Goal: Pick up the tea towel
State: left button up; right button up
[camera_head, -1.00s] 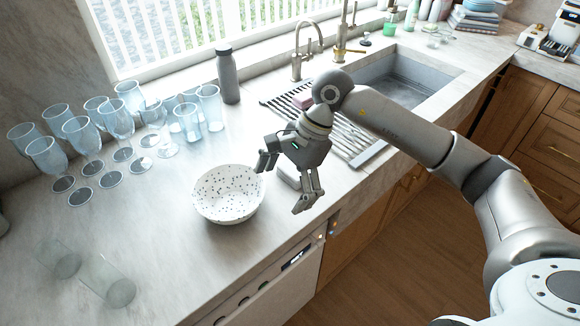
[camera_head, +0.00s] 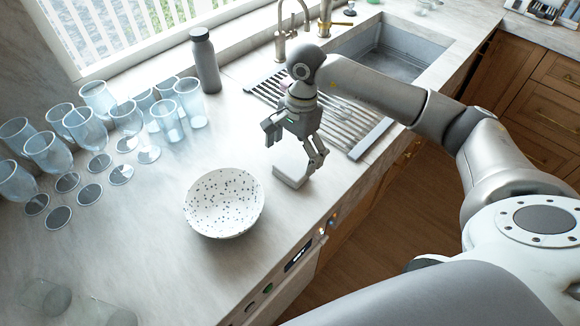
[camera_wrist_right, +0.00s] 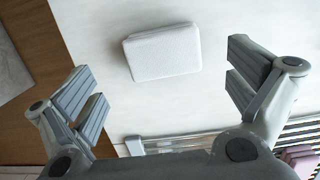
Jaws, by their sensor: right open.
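A white folded block with rounded corners, which looks like the tea towel (camera_head: 290,176), lies on the counter between the speckled bowl and the drying rack. My right gripper (camera_head: 294,150) is just above it, pointing down, open and empty; its fingers partly hide the towel in the head view. In the right wrist view the towel (camera_wrist_right: 162,53) lies flat between the spread fingers of the gripper (camera_wrist_right: 163,85), ahead of the palm and touched by neither finger. My left gripper is not in view.
A speckled white bowl (camera_head: 223,203) stands left of the towel. Several blue glasses and a grey bottle (camera_head: 205,60) stand toward the window. A slatted drying rack (camera_head: 330,118) and a sink (camera_head: 388,50) lie to the right. The counter's front edge is close.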

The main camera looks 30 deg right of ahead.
aim_at(290, 167)
jog(key=f+p, duration=0.2)
jog(key=f, duration=0.1)
jog(key=f+p, duration=0.1)
jog(key=shift+a+f, duration=0.3)
jog(key=shift+a, duration=0.05)
jog(key=shift+w+f, duration=0.1)
jog(key=shift+f, duration=0.35)
jog(key=shift+c, duration=0.3)
jog(key=c, duration=1)
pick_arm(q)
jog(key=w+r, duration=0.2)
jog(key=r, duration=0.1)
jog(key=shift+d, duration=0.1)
